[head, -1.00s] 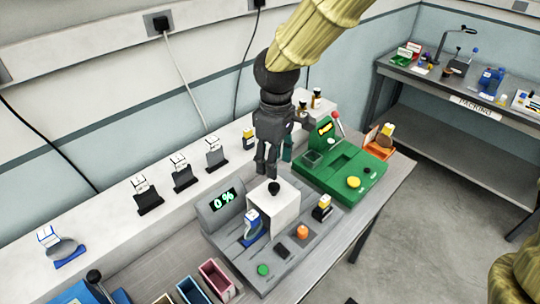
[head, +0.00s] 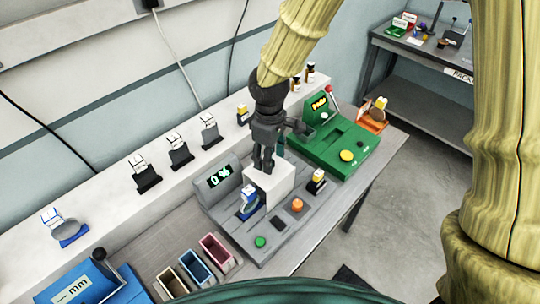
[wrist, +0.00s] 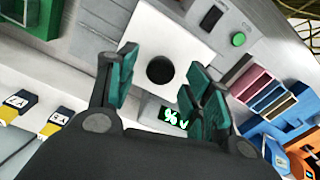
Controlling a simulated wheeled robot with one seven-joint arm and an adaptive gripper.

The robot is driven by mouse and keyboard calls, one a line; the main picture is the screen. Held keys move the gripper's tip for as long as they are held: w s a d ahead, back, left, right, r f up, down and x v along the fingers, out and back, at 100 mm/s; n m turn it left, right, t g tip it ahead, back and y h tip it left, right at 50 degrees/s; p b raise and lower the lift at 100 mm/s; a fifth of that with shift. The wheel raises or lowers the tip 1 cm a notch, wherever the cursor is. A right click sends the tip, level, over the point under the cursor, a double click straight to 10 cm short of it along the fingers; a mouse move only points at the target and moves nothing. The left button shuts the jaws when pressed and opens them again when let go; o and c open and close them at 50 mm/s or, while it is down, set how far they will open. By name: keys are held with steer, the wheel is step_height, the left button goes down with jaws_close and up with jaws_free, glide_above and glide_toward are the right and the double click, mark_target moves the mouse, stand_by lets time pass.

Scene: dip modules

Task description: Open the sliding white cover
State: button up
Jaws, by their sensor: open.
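The white cover (head: 270,192) is a box-like block on the grey machine (head: 232,222). In the wrist view the white cover (wrist: 150,45) shows its square top with a round black knob (wrist: 160,70) in the middle. My gripper (head: 264,162) points down just above the cover and hides the knob in the head view. In the wrist view my gripper (wrist: 160,80) has its green-padded fingers spread, one on each side of the knob, with nothing held. I cannot tell whether the fingertips are level with the knob.
The green machine (head: 338,145) stands to the right. On the grey machine are a blue holder (head: 248,205), a green button (head: 260,242), an orange button (head: 297,205) and a dark slot (head: 277,226). Coloured bins (head: 217,252) stand at the front left. Several holders line the white ledge behind.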

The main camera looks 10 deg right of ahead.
mark_target(279, 161)
steer(key=shift+f, duration=0.6)
jaws_close()
steer(key=shift+w+d+p, duration=0.3)
steer(key=shift+w+d, duration=0.2)
steer(key=shift+d, duration=0.3)
steer(key=shift+w+d+p, duration=0.25)
steer(key=shift+w+d, duration=0.25)
steer(key=shift+d, duration=0.25)
steer(key=shift+w+d, duration=0.15)
jaws_free()
step_height(279, 161, up, 12)
